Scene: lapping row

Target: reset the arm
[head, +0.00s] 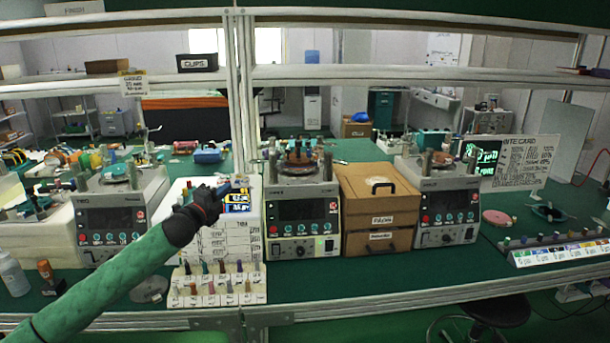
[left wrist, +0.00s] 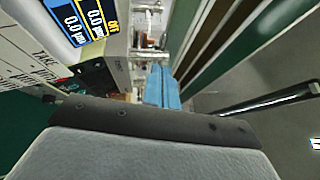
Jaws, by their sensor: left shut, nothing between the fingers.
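My left arm, in a green sleeve, reaches in from the lower left in the head view. Its gripper (head: 226,187) is shut and empty, in front of the white box (head: 222,238) with a small blue-and-yellow display (head: 237,203). In the left wrist view the two blue fingers (left wrist: 162,88) lie together with nothing between them. The display also shows close by at the upper left of that view (left wrist: 88,18). My right gripper is in neither view.
Lapping machines stand on the green bench at left (head: 112,222), middle (head: 302,222) and right (head: 447,210). A brown drawer box (head: 376,190) stands between two of them. A rack of small bottles (head: 217,299) sits at the front edge. Shelf rails and an upright (head: 241,100) rise behind.

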